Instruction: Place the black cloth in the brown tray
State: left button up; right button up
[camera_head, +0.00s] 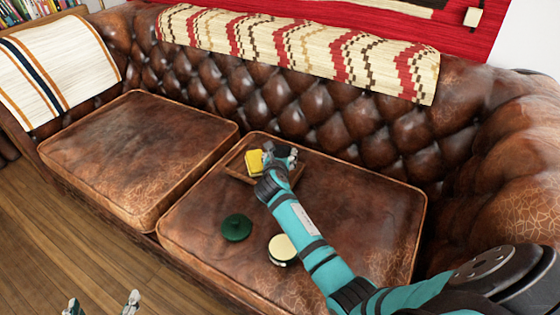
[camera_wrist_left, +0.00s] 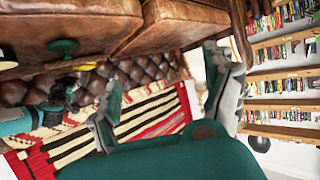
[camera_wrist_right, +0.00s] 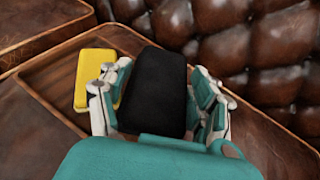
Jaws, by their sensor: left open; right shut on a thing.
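The black cloth (camera_wrist_right: 158,88) is a thick dark block between the fingers of my right gripper (camera_wrist_right: 160,105), which is shut on it. In the right wrist view the cloth is over the brown tray (camera_wrist_right: 55,95); I cannot tell whether it touches the tray floor. In the head view my right gripper (camera_head: 280,158) is at the brown tray (camera_head: 237,172) on the right seat cushion, and hides much of the cloth. My left gripper (camera_head: 103,303) is open and empty at the bottom left edge, over the floor, away from the tray.
A yellow block (camera_head: 254,162) lies in the tray, left of the cloth. A green round object (camera_head: 236,228) and a cream-topped round object (camera_head: 282,249) sit on the cushion in front of the tray. The leather sofa back (camera_head: 300,105) rises behind. The left cushion (camera_head: 140,150) is clear.

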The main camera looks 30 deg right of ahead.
pick_arm(q)
jog(key=shift+w+d+r+t, duration=0.25)
jog(key=shift+w+r+t, duration=0.25)
jog(key=shift+r, duration=0.35)
pick_arm(e)
jog(key=shift+f, duration=0.3)
jog(key=shift+f, duration=0.2)
pick_arm(q)
jog(key=shift+s+f, duration=0.1)
pick_arm(e)
jog(key=shift+f, duration=0.4)
jog(key=o, duration=1.3)
